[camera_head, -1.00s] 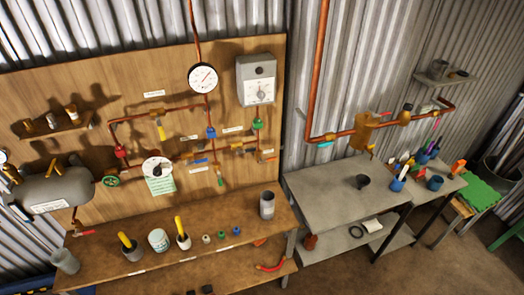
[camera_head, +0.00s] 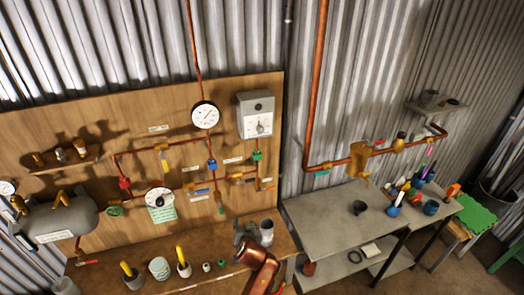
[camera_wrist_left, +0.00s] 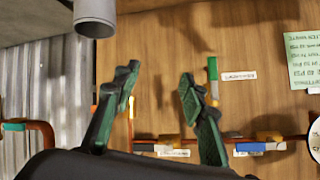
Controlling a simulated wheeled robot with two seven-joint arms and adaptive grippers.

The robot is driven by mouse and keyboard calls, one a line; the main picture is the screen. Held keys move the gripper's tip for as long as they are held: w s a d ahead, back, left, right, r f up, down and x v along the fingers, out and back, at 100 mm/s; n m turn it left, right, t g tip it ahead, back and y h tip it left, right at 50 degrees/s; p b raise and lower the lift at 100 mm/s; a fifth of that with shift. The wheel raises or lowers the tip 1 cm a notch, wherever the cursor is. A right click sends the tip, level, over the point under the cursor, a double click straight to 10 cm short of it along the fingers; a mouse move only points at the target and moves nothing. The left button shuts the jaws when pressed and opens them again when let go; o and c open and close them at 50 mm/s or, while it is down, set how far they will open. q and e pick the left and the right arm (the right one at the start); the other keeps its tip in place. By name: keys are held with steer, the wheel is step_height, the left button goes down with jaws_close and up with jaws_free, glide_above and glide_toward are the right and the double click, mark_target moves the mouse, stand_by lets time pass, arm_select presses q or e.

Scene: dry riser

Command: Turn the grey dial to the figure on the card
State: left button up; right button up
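A green card (camera_head: 162,213) hangs under a round white disc with a dark centre (camera_head: 159,197). Its writing is illegible in the head view; in the wrist view the card (camera_wrist_left: 303,58) appears upside down, partly cut off. My left gripper (camera_head: 246,230) is below the box, beside a grey cup (camera_head: 267,232). In the wrist view my left gripper (camera_wrist_left: 158,86) is open and empty, facing the board. My right gripper is not in view.
Copper pipes with coloured valves and a white gauge (camera_head: 205,115) cross the board. Pots with yellow-handled tools (camera_head: 183,268) stand on the wooden bench. A grey table (camera_head: 325,215) with a dark cup (camera_head: 360,207) stands to the right.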

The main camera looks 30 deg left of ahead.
arm_select(q)
steer(key=w+d+r+n+t+y, duration=0.1)
steer(key=w+r, duration=0.3)
steer(key=r, duration=0.4)
steer(key=w+r+n+t+y, duration=0.15)
steer(key=w+r, duration=0.25)
steer(key=r, duration=0.4)
steer(key=n+y+p, duration=0.2)
steer(key=n+y, duration=0.1)
steer(key=y, duration=0.1)
glide_toward(261, 131)
steer(key=x, duration=0.2)
steer(key=p+x, duration=0.2)
steer(key=x, duration=0.3)
steer(key=shift+w+a+r, duration=0.1)
steer(key=shift+w+a, duration=0.15)
steer(key=shift+a, duration=0.05)
steer(key=shift+w+a+t+p, duration=0.25)
steer(key=shift+w+a+p, duration=0.05)
steer(key=shift+w+p, duration=0.05)
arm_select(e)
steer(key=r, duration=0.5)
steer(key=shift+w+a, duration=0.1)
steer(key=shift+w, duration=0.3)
arm_select(q)
jaws_close()
